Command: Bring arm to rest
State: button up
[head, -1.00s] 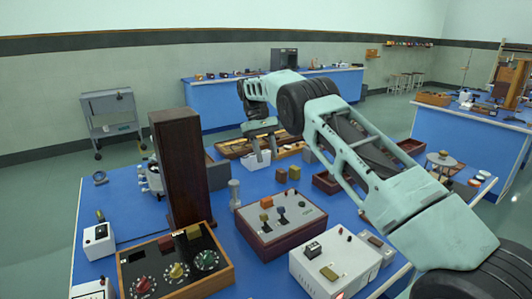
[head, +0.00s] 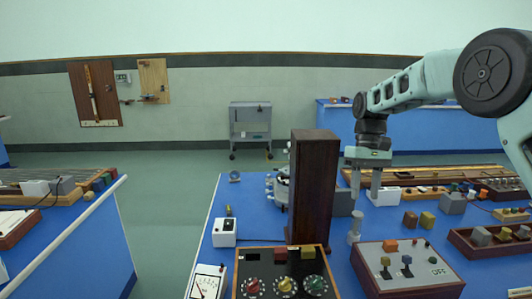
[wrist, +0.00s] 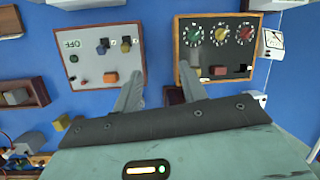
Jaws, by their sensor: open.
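My gripper (head: 369,188) hangs from my arm at the right of the head view, fingers pointing down above the blue bench (head: 335,270). Its two fingers are apart with nothing between them. It is just right of the tall dark wooden box (head: 314,190) and above a small grey cylinder (head: 355,226). In the wrist view the spread fingers (wrist: 158,85) point toward the gap between the grey panel with the OFF label (wrist: 104,54) and the black panel with three dials (wrist: 216,45).
The OFF box (head: 405,268) and the dial box (head: 284,278) stand at the bench's front. Small blocks (head: 418,219) and trays (head: 490,238) crowd the right. A grey cart (head: 250,122) stands by the wall. Clear floor (head: 170,220) lies between this bench and the left one (head: 75,255).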

jog(key=s+a+r+n+t, duration=0.1)
jog(key=s+a, duration=0.5)
jog(key=s, duration=0.2)
jog(key=s+a+r+n+t, duration=0.1)
jog(key=s+a+n, duration=0.1)
jog(key=s+a, duration=0.55)
jog(key=s+d+f+n, duration=0.1)
jog(key=s+f, duration=0.1)
jog(key=s, duration=0.9)
jog(key=s+f+n+t, duration=0.1)
jog(key=s+f, duration=0.1)
jog(key=s, duration=0.9)
jog(key=shift+s+d+t, duration=0.2)
jog(key=shift+d+t, duration=0.1)
jog(key=shift+d, duration=0.1)
jog(key=shift+f, duration=0.1)
